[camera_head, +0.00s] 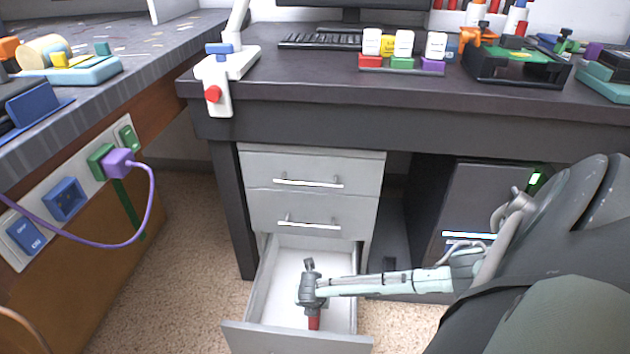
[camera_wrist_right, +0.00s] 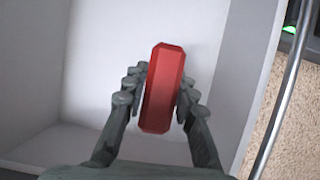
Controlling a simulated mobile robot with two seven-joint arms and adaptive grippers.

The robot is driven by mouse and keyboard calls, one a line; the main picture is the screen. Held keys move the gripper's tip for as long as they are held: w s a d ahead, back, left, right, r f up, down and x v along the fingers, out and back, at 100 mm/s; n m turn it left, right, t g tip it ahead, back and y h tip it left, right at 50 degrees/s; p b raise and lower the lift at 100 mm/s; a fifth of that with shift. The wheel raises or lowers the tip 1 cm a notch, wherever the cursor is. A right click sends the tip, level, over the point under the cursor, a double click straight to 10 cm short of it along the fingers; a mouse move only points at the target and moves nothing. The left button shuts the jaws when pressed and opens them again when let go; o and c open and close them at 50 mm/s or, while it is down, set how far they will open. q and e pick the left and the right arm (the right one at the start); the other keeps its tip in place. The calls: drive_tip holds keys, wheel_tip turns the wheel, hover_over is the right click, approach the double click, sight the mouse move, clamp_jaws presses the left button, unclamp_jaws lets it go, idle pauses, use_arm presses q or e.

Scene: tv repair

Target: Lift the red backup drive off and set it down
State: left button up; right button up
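The red backup drive (camera_wrist_right: 163,88) is a narrow red block, seen in the right wrist view between the fingers of my right gripper (camera_wrist_right: 160,92). The fingers lie against both of its long sides, so the gripper looks shut on it. In the head view the right gripper (camera_head: 312,300) points down over the open bottom drawer (camera_head: 262,290), with the drive's red end (camera_head: 314,322) showing below it. I cannot tell whether the drive touches the drawer floor. My left gripper is not in view.
Two closed drawers (camera_head: 310,215) stand above the open one. A dark computer case (camera_head: 480,190) with a green light is to the right. The dark desk top (camera_head: 310,75) holds a keyboard, coloured blocks and a black tray (camera_head: 515,65). Carpet (camera_head: 195,230) is clear at left.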

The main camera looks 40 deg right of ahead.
drive_tip(key=o, duration=0.4)
drive_tip(key=shift+o, duration=0.2)
drive_tip(key=shift+r, duration=0.15)
drive_tip(key=v, duration=1.1)
drive_tip(key=shift+a+r, duration=0.15)
drive_tip(key=shift+r, duration=0.2)
drive_tip(key=shift+s, duration=0.15)
